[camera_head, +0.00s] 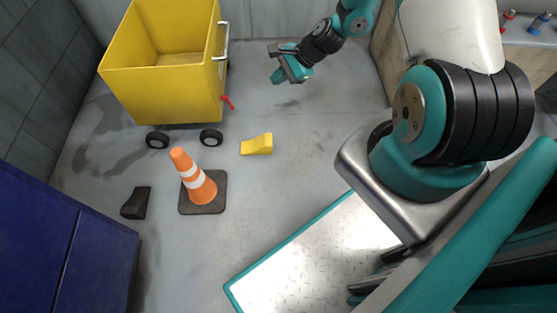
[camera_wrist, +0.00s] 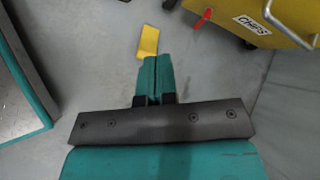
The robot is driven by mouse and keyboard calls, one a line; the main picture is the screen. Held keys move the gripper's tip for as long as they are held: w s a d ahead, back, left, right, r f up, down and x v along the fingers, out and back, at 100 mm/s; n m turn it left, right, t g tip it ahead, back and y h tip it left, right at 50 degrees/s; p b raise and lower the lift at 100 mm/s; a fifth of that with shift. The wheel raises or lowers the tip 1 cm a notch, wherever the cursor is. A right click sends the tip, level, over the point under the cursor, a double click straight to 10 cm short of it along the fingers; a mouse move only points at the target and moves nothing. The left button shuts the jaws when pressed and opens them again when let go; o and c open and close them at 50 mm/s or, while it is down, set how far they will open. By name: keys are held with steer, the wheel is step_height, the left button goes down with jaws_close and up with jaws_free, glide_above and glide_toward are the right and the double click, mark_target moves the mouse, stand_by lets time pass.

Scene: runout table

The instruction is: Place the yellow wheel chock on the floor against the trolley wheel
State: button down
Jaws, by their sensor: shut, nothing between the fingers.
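The yellow wheel chock (camera_head: 257,144) lies on the grey floor, to the right of the trolley's nearest wheel (camera_head: 211,138) and apart from it. It also shows in the wrist view (camera_wrist: 148,42), just beyond my fingertips. The yellow trolley (camera_head: 165,97) stands at the back left on dark wheels. My gripper (camera_head: 277,77) is above the floor, up and to the right of the chock. In the wrist view the teal fingers (camera_wrist: 154,60) are together with nothing between them.
An orange and white cone (camera_head: 199,184) on a dark base stands in front of the trolley. A black wedge (camera_head: 135,203) lies left of the cone. A blue cabinet (camera_head: 50,240) fills the lower left. A red lever (camera_head: 228,102) sticks out of the trolley. Floor around the yellow chock is clear.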

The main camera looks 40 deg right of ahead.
steer(key=s+d+f+m+t+h+b, duration=0.1)
steer(key=s+d+f+m+b, duration=0.2)
steer(key=f, duration=0.8)
steer(key=s+d+f+m+t+b, duration=0.15)
steer(key=f+m+b, duration=0.3)
steer(key=f, duration=0.55)
steer(key=s+d+f+m+h+b, duration=0.1)
steer(key=s+f+m+b, duration=0.25)
steer(key=f, duration=0.75)
steer(key=shift+m, duration=0.3)
steer(key=b+x, duration=0.2)
steer(key=x, duration=0.2)
steer(key=b+x, duration=0.2)
steer(key=x, duration=0.3)
steer(key=shift+w+d+f+b, duration=0.1)
steer(key=shift+w+f+b, duration=0.15)
steer(key=shift+f+b, duration=0.15)
steer(key=shift+w+a+r+b, duration=0.15)
steer(key=shift+w+a+b, duration=0.15)
steer(key=shift+w, duration=0.25)
steer(key=shift+w+a+r+b, duration=0.15)
steer(key=shift+w+a+b, duration=0.15)
steer(key=shift+w, duration=0.25)
steer(key=shift+w+a+r, duration=0.2)
steer(key=shift+w+a, duration=0.15)
steer(key=shift+w, duration=0.15)
